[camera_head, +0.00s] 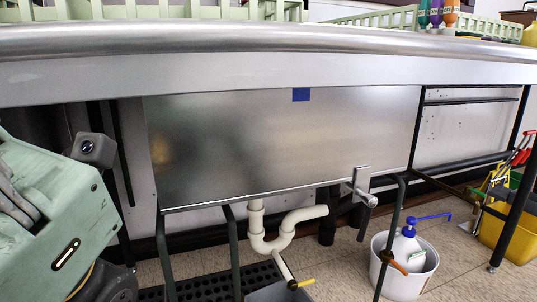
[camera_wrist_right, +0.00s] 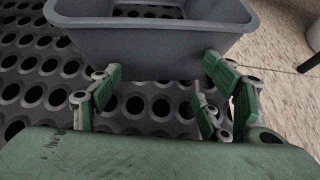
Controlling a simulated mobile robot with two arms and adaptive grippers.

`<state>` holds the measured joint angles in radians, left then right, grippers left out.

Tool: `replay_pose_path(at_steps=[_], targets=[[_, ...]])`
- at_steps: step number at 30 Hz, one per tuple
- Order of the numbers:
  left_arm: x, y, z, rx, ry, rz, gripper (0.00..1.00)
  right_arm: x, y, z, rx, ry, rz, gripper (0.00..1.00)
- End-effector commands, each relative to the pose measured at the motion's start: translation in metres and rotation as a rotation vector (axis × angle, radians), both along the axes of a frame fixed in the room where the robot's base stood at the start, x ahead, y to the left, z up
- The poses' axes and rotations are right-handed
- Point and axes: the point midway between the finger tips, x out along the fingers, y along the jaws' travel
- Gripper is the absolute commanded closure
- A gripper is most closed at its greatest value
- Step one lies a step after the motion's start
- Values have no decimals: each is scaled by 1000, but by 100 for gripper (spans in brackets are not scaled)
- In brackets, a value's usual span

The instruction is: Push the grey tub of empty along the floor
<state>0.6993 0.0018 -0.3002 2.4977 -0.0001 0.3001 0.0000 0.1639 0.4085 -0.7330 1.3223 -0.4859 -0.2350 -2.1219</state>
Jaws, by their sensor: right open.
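The grey tub (camera_wrist_right: 150,42) stands at the top of the right wrist view, on a black mat with round holes; its near wall and rim face me. In the head view only a piece of the tub (camera_head: 272,293) shows at the bottom edge, below the white drain pipe. My right gripper (camera_wrist_right: 163,76) is open in the right wrist view, its green fingers spread just in front of the tub's near wall. Whether a fingertip touches the wall I cannot tell. The tub's inside is mostly out of the picture. My left gripper's fingers are not in view.
A steel sink basin (camera_head: 280,145) hangs above the tub, with dark legs and a white pipe (camera_head: 290,235) below. A white bucket (camera_head: 405,265) with a blue-topped pump bottle stands to the right. A yellow mop bucket (camera_head: 505,235) is farther right. Tiled floor lies between.

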Motion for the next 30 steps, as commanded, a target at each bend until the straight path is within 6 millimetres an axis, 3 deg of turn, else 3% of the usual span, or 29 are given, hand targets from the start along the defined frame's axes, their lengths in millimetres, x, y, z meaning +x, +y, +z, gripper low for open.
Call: replay_pose_path(at_steps=[14, 30], targets=[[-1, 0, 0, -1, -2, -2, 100, 5, 2, 0, 0, 0, 1, 30], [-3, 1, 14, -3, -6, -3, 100, -36, -13, 4, 1, 1, 0, 30]])
